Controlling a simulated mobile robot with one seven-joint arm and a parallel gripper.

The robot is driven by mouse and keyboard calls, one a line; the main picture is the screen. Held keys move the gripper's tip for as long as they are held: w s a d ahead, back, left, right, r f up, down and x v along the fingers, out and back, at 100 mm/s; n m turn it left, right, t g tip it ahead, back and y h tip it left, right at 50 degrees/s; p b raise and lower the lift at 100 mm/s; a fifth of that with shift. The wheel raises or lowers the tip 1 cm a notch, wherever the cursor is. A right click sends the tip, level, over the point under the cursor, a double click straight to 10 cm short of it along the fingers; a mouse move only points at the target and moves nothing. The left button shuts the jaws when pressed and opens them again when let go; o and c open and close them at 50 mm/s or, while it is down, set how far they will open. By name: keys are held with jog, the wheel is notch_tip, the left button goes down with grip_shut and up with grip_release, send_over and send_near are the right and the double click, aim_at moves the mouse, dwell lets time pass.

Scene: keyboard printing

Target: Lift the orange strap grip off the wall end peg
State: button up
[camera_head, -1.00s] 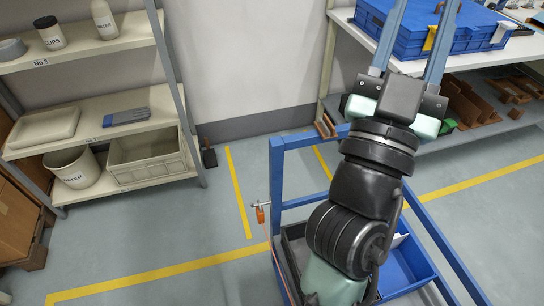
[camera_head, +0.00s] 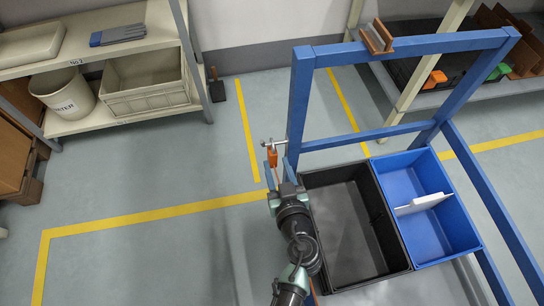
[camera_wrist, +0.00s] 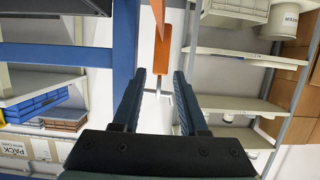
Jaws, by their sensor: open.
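The orange strap grip (camera_head: 272,158) hangs at the left post of the blue frame, just below a small metallic peg (camera_head: 271,143). My gripper (camera_head: 278,170) is open close below the grip, its fingers pointing up towards it. In the wrist view the orange grip (camera_wrist: 163,48) lies just beyond and between the open fingertips of my gripper (camera_wrist: 160,76), with a thin strap running from its far end. A pale, thin peg-like piece (camera_wrist: 155,92) shows between the fingers. Contact between fingers and grip cannot be told.
The blue frame (camera_head: 302,110) stands right beside my gripper. A black bin (camera_head: 375,225) and a blue bin (camera_head: 446,215) lie to the right. A shelf with a grey crate (camera_head: 145,85) stands at the left.

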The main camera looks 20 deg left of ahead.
jog(key=b+x, duration=0.1)
jog(key=x, duration=0.2)
jog(key=b+x, duration=0.1)
jog(key=x, duration=0.1)
jog(key=b+x, duration=0.2)
jog(key=x, duration=0.1)
jog(key=shift+w+a+r, duration=0.25)
grip_shut()
jog(key=shift+r, duration=0.1)
